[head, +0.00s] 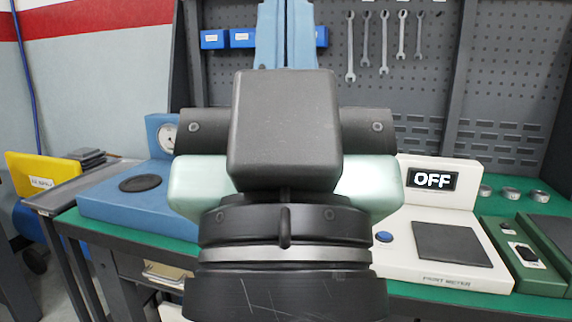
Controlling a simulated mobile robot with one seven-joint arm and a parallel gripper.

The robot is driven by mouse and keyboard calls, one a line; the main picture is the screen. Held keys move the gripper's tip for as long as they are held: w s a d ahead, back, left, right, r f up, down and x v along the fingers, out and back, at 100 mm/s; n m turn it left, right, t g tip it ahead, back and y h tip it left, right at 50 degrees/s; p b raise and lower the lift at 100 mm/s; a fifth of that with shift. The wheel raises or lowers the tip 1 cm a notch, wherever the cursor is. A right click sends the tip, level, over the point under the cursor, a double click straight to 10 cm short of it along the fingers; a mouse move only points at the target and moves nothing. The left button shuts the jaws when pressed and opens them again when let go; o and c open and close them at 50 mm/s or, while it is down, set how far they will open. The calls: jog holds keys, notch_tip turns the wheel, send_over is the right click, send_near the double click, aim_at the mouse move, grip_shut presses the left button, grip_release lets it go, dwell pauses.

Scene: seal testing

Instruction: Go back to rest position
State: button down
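My gripper (285,35) is in the middle of the head view, seen from behind and pointing away. Its two light blue fingers rise side by side above the black box on my wrist, close together. I see nothing held between them. The fingertips run to the top edge of the picture, and the finger bases are hidden behind the box. My wrist and hand cover the middle of the workbench.
A green-topped workbench (300,285) spans the view. On it stand a blue device (125,205) with a gauge at left, a white meter (410,262) reading OFF, and a green device (540,270) at right. Behind is a pegboard (500,60) with wrenches.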

notch_tip(320, 180, up, 31)
jog(key=p, duration=2.8)
jog(key=shift+f, duration=0.2)
